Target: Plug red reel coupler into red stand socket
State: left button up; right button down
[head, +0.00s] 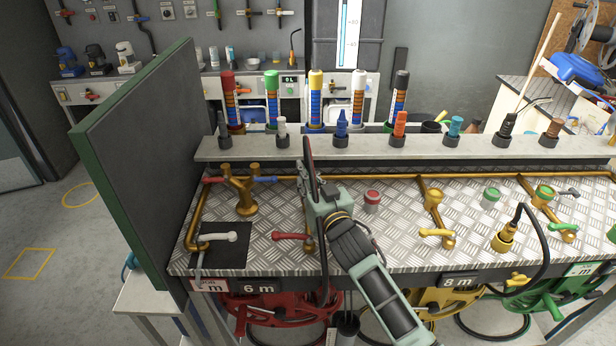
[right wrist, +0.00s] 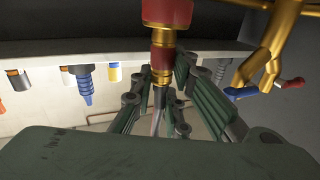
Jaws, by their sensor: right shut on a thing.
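My right gripper (head: 308,182) is above the metal bench, left of centre in the head view. In the right wrist view its fingers (right wrist: 160,100) are closed around a red coupler (right wrist: 161,55) with brass rings. In the head view the coupler is mostly hidden by the gripper, and a thin dark hose loops up beside it. A short metal socket with a red top (head: 372,197) stands on the bench to the right of the gripper, apart from it. The red reel (head: 275,308) is under the bench front, by the 6 m label. My left gripper is not in view.
A brass tap with red and blue levers (head: 240,190) stands left of the gripper. A red-handled valve (head: 292,236) is close below it. Brass pipes (head: 433,215) and a green-topped socket (head: 491,197) are to the right. A shelf with several coloured nozzles (head: 330,147) runs behind.

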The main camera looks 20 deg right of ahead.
jog(key=c, duration=1.7)
grip_release()
jog(key=shift+f, duration=0.15)
jog(key=shift+r, duration=0.35)
jog(key=s, duration=0.4)
jog(key=s+b, duration=0.1)
jog(key=s, duration=0.3)
jog(key=s+d, duration=0.1)
jog(key=s, duration=0.3)
jog(key=shift+f+b, duration=0.15)
jog(key=shift+b, duration=0.15)
